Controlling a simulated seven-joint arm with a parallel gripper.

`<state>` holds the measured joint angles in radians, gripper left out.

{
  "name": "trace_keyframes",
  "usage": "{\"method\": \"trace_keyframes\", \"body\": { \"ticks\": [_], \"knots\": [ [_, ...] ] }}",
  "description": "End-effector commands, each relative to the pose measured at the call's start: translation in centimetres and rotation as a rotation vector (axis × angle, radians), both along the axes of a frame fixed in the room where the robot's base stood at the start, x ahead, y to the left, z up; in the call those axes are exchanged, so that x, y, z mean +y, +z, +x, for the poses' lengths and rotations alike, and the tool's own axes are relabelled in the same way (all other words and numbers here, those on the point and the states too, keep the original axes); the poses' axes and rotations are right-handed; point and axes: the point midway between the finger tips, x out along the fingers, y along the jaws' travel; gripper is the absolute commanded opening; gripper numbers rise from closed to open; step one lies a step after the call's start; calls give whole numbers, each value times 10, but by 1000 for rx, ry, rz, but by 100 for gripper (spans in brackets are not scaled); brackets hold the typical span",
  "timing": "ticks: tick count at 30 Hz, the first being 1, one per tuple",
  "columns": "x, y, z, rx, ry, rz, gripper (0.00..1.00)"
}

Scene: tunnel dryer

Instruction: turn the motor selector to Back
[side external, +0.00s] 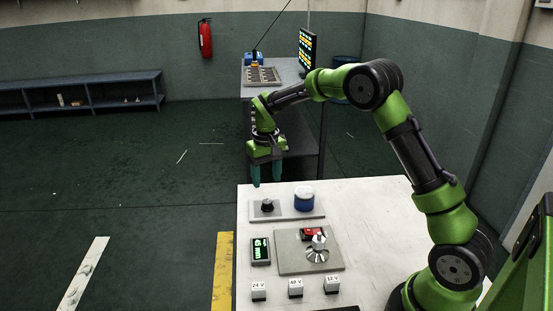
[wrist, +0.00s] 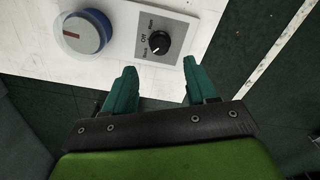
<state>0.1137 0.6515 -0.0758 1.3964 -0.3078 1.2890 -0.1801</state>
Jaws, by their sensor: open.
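The motor selector is a small black knob (side external: 267,205) on a light plate at the far left of the white table. My gripper (side external: 267,178) points down above the table's far edge, just beyond the knob. In the wrist view its teal fingers (wrist: 160,66) are apart and empty, with the knob ahead of the gap, not between them.
A blue round knob with a pale top (side external: 304,198) is beside the selector on the same plate.

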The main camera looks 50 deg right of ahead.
Motion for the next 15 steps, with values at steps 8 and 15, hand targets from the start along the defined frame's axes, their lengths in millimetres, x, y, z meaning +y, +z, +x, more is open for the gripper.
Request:
{"method": "trace_keyframes", "body": {
  "ticks": [8,15],
  "knots": [
    [0,64,0,-4,0,-1,57],
    [0,89,0,-1,1,0,57]
  ]
}}
